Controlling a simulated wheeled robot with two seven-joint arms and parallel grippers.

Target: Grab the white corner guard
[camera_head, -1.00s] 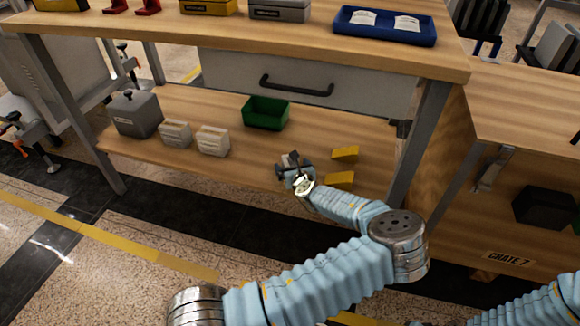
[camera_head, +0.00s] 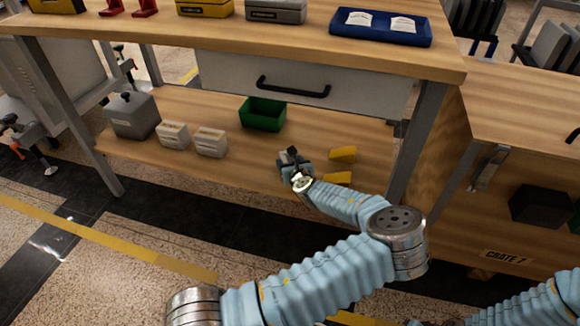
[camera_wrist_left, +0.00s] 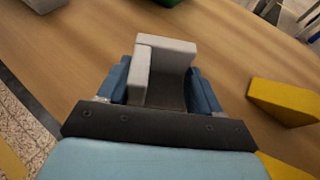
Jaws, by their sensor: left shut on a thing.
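The white corner guard (camera_wrist_left: 167,45) is an L-shaped light piece in the left wrist view. It sits between the two blue fingers of my left gripper (camera_wrist_left: 160,84), which is shut on it. In the head view my left gripper (camera_head: 293,163) is low over the front part of the bench's lower shelf (camera_head: 235,165). The guard is too small and covered there to make out clearly. I cannot tell whether it still touches the shelf. My right gripper is out of view; only part of its arm shows at the lower right.
Two yellow wedge pieces (camera_head: 342,153) (camera_head: 338,178) lie just right of my left gripper. A green bin (camera_head: 263,114), white blocks (camera_head: 210,142) and a grey box (camera_head: 131,115) stand further left. A drawer (camera_head: 225,75) hangs above, and a table leg (camera_head: 416,140) stands right.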

